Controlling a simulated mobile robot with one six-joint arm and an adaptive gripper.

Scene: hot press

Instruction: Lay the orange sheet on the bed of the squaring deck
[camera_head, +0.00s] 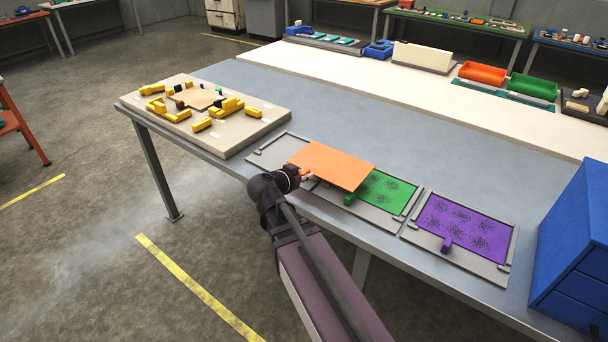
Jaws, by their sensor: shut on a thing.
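The orange sheet (335,166) is flat, thin and rectangular. My gripper (303,176) is shut on its near left edge, and the sheet appears held above the grey trays. It partly covers a green speckled sheet (388,190) and a grey tray surface. The deck at the left of the table, which looks like the squaring deck (175,108), is a thick beige board. Its tan bed (196,98) lies in the middle with yellow blocks (228,107) around it. The bed bears no sheet that I can make out. My gripper and the orange sheet are to the right of this deck.
A purple sheet (463,222) with a tab lies on a grey tray (489,267) at the right. A blue drawer cabinet (572,250) stands at the table's right end. The grey tabletop (330,112) behind the trays is clear. A white-topped table (385,83) behind holds orange and green bins.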

